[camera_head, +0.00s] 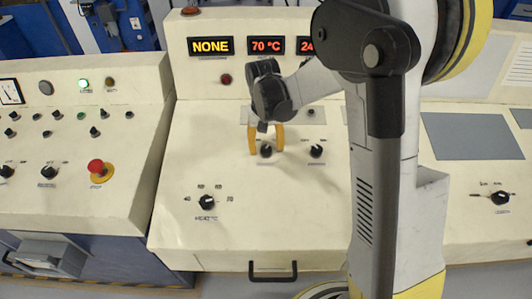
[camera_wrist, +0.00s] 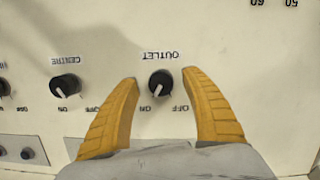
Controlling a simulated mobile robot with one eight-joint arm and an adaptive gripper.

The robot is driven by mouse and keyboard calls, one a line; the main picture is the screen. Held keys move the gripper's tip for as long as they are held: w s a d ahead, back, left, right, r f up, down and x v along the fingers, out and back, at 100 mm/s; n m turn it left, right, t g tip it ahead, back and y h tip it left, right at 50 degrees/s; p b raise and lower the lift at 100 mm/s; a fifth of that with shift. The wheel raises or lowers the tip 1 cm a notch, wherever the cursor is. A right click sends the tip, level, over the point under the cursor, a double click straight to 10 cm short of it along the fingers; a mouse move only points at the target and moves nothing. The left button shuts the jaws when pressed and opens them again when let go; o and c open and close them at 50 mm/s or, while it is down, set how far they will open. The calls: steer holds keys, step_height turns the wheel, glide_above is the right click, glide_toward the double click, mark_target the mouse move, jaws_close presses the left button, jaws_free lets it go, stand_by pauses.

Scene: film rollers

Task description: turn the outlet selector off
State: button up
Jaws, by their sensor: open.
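The outlet selector is a round black knob (camera_wrist: 160,82) with a white pointer line, on the cream panel. In the wrist view its label is upside down. Its pointer points down and slightly left, toward the ON mark; the OFF mark is at lower right. The knob also shows in the head view (camera_head: 266,151). My gripper (camera_wrist: 163,76) is open, with one yellow finger on each side of the knob and visible gaps between. In the head view my gripper (camera_head: 266,145) points down at the panel over this knob. Finger contact with the panel is unclear.
The similar centre knob (camera_wrist: 65,86) stands just left of the left finger; it also shows in the head view (camera_head: 316,151). A temperature knob (camera_head: 207,202) sits nearer the front. A red stop button (camera_head: 96,167) is at left. The display (camera_head: 210,46) reads NONE.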

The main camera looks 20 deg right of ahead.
steer(key=shift+w+f, duration=0.1)
steer(key=shift+f, duration=0.7)
steer(key=c, duration=1.2)
steer(key=shift+n, duration=0.5)
steer(key=n+h, duration=0.1)
steer(key=n, duration=0.3)
steer(key=shift+n, duration=0.3)
steer(key=n+h, duration=0.1)
steer(key=n, duration=0.5)
steer(key=shift+d+t+b, duration=0.15)
steer(key=shift+t+b, duration=0.2)
steer(key=shift+t, duration=0.05)
